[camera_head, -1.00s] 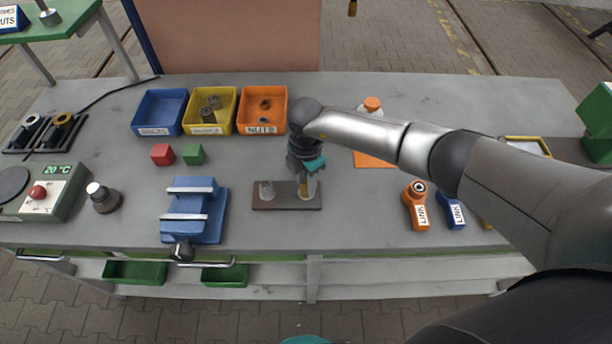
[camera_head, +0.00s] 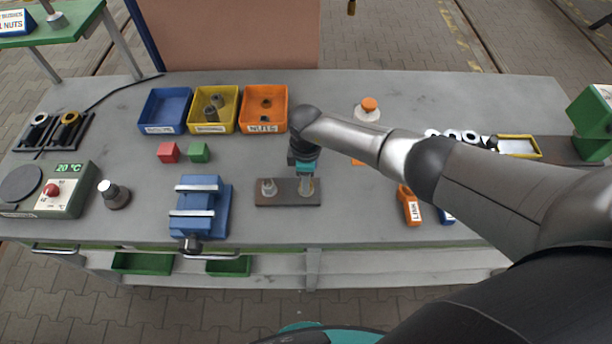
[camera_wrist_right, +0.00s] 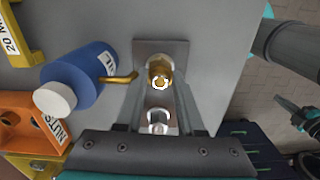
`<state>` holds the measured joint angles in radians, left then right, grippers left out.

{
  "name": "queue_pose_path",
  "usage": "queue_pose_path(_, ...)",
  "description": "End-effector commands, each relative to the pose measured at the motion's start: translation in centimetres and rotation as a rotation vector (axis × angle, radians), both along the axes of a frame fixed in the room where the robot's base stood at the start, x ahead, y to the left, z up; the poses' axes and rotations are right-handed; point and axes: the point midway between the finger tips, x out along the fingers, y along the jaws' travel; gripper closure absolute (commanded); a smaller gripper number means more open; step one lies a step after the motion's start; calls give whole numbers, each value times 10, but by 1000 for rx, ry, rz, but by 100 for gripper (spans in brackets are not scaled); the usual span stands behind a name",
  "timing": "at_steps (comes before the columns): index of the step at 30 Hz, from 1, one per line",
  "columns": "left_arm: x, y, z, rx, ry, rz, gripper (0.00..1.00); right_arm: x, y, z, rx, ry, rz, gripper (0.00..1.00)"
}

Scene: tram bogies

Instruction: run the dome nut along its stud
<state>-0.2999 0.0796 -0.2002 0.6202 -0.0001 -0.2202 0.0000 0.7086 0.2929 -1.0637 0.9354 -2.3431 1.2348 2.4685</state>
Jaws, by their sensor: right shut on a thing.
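A dark plate (camera_head: 287,201) lies on the bench with two upright fittings on it. The left one is a silver stud or nut (camera_head: 268,187), also in the right wrist view (camera_wrist_right: 158,122). At the plate's other end is the brass dome nut (camera_wrist_right: 160,70); the gripper mostly hides it in the head view. My right gripper (camera_head: 306,192) points down over that end. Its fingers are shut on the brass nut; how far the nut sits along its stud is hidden. What appears to be my left gripper (camera_wrist_right: 300,116) shows small at the right of the wrist view; its jaws are unclear.
A blue vise (camera_head: 202,205) stands left of the plate. Behind are blue, yellow and orange bins (camera_head: 263,109). A blue bottle (camera_wrist_right: 80,75) with a brass spout is close to the plate.

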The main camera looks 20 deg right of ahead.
Motion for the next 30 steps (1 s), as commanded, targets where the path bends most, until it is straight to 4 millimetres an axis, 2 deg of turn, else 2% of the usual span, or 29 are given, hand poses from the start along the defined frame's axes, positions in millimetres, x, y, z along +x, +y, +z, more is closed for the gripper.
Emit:
queue_pose_path(1,0,0,2,0,0,0,100,5,1,5,2,-11,-11,100)
queue_pose_path(17,0,0,3,0,0,0,100,5,0,4,2,-11,-32,100)
queue_pose_path(18,0,0,3,0,0,0,100,5,0,4,2,-11,-32,60)
queue_pose_path(25,0,0,2,0,0,0,100,3,0,2,2,-7,-31,34)
queue_pose_path(30,0,0,2,0,0,0,100,2,0,1,0,-4,-31,32)
